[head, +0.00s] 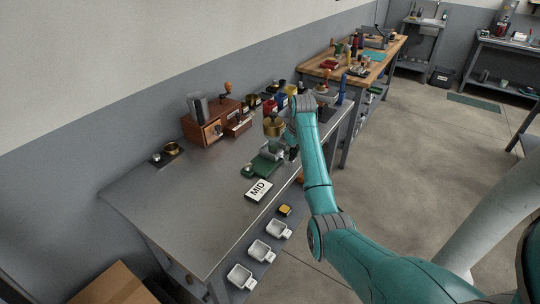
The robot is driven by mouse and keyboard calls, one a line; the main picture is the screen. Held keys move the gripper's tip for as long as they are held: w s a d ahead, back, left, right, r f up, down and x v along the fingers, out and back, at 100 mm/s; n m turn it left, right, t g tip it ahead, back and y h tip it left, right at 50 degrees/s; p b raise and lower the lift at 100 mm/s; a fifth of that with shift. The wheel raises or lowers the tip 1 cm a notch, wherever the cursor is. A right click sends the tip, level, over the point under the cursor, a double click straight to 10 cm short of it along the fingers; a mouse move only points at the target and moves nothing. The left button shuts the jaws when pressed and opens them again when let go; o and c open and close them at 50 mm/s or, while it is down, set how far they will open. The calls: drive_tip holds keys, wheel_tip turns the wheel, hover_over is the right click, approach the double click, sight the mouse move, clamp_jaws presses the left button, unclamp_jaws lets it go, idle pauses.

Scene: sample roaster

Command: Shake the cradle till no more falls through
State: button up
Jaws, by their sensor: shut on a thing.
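The cradle appears to be the small green-based stand (262,166) with a grey upper part near the front edge of the grey bench (180,215). A brass round vessel (274,127) sits just above and behind it; I cannot tell whether the two touch. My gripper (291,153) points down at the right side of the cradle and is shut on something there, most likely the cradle. My wrist and arm hide the contact and the jaws are tiny in view. Whether anything is falling through is too small to see.
A white card marked MID (259,190) lies in front of the cradle. A wooden grinder box (207,126) and a brass dish (172,149) stand behind at left. The bench's left half is clear.

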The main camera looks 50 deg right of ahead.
drive_tip(key=shift+s+a, duration=0.15)
drive_tip(key=shift+a, duration=2.45)
idle(3.7)
drive_tip(key=shift+d, duration=1.3)
drive_tip(key=o, duration=1.1)
